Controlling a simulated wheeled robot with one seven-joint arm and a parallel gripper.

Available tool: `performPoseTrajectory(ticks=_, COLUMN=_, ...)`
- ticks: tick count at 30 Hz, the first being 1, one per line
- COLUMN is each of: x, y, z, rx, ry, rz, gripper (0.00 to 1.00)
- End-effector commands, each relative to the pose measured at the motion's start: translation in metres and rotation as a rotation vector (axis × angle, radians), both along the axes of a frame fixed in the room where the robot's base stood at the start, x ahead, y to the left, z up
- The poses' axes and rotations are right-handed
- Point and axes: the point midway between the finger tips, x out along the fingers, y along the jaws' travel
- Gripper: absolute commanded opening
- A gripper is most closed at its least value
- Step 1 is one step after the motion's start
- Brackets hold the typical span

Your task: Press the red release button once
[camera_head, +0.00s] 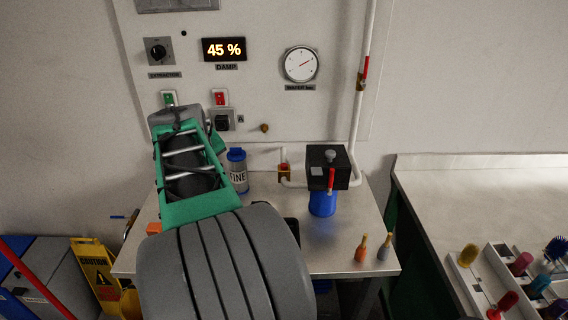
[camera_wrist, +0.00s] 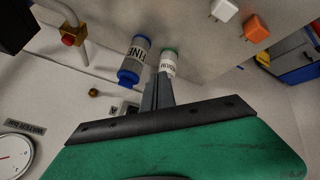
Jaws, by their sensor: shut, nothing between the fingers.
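A red push button or rocker (camera_head: 220,98) sits in a pale frame on the wall panel, right of a similar green one (camera_head: 169,98). A small red knob on a brass fitting (camera_head: 284,172) stands on the pipe over the bench; it also shows at upper left in the wrist view (camera_wrist: 69,40). I cannot read a label marking either as the release button. My gripper (camera_wrist: 157,92) is shut and empty, its fingers pointing toward the bottles in the wrist view. In the head view my arm hides the fingers. The gripper shows no contact with either red part.
A blue FINE bottle (camera_head: 237,171) stands beside my arm; a MEDIUM bottle (camera_wrist: 169,62) is close to the fingertips in the wrist view. A black box on a blue canister (camera_head: 322,201) and white pipe stand right. Two small bottles (camera_head: 361,248) are at the bench front.

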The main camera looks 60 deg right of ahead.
Motion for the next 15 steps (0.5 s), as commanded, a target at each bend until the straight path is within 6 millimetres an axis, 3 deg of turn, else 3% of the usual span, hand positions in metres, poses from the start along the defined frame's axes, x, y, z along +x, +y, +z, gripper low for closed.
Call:
performPoseTrajectory(ticks=1, x=-0.014, y=-0.035, z=0.007, rx=-0.031, ry=0.005, rz=-0.050, gripper=0.00)
performPoseTrajectory(ticks=6, x=-0.071, y=-0.131, z=0.028, rx=-0.137, ry=0.035, rz=-0.179, gripper=0.00)
performPoseTrajectory(ticks=10, x=-0.107, y=-0.174, z=0.038, rx=-0.188, ry=0.061, rz=-0.242, gripper=0.00)
performPoseTrajectory(ticks=15, x=-0.125, y=-0.192, z=0.043, rx=-0.213, ry=0.075, rz=-0.270, gripper=0.00)
